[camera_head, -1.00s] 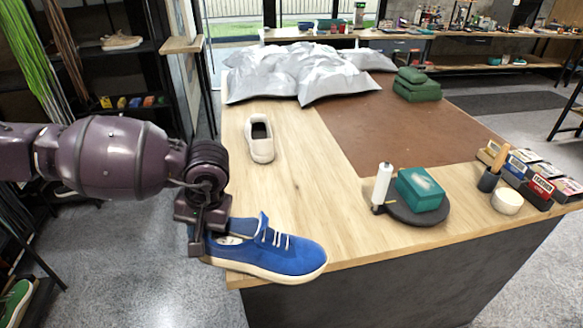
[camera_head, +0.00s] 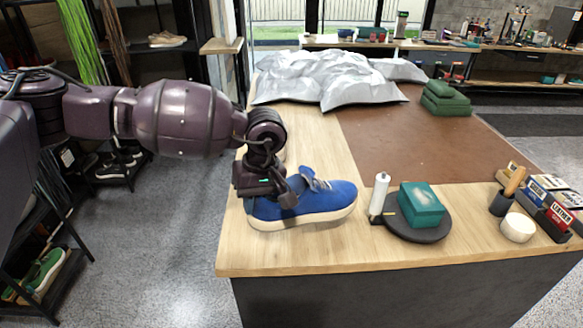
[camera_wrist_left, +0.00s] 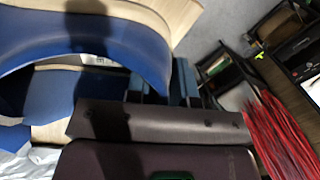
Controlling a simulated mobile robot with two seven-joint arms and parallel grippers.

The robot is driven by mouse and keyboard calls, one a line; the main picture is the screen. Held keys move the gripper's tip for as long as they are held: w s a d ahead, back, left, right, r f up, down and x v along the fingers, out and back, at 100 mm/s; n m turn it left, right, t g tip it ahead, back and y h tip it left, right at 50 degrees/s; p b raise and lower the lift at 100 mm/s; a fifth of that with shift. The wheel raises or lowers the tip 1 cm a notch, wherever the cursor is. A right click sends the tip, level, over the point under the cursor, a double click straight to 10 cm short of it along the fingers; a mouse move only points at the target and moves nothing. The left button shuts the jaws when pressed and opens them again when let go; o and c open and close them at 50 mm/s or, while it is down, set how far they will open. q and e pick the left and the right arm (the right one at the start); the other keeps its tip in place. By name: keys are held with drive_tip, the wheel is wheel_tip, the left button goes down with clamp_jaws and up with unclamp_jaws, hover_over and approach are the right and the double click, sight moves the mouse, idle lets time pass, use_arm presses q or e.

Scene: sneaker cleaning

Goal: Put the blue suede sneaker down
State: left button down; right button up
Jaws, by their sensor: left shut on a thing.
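The blue suede sneaker (camera_head: 325,199) has a cream sole and white laces. In the head view it is level, toe to the right, over the near left part of the wooden table (camera_head: 290,255). I cannot tell whether its sole touches the table. My left gripper (camera_head: 284,196) is shut on the sneaker at its heel end and hides part of the collar. In the left wrist view the blue upper (camera_wrist_left: 110,50) and the pale sole fill the upper left, close to the gripper. The right gripper is not in view.
A white bottle (camera_head: 380,195) and a teal block (camera_head: 421,204) on a dark round plate (camera_head: 417,233) stand right of the sneaker. Grey pillow-like bags (camera_head: 330,80) lie at the back. The table's front edge is near.

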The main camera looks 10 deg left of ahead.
use_arm(q)
drive_tip(key=w+d+r+n, duration=0.1)
drive_tip(key=w+r+n, duration=0.1)
drive_tip(key=r+n, duration=0.1)
drive_tip(key=w+d+r+n+h+p, duration=0.1)
drive_tip(key=w+d+r+n, duration=0.1)
drive_tip(key=n, duration=0.3)
drive_tip(key=w+d+r+n, duration=0.1)
drive_tip(key=w+r+n, duration=0.1)
drive_tip(key=r+n, duration=0.2)
drive_tip(key=shift+w+d+r+n+t+h, duration=0.15)
drive_tip(key=shift+w+d+n+t+h, duration=0.2)
drive_tip(key=shift+n, duration=0.25)
drive_tip(key=shift+p, duration=0.3)
wheel_tip(320, 180, down, 14)
drive_tip(key=shift+f+p, duration=0.2)
drive_tip(key=shift+p, duration=0.6)
drive_tip(key=shift+f, duration=1.1)
wheel_tip(320, 180, down, 3)
drive_tip(key=shift+f, duration=0.1)
drive_tip(key=shift+a, duration=0.1)
drive_tip(key=shift+f, duration=0.25)
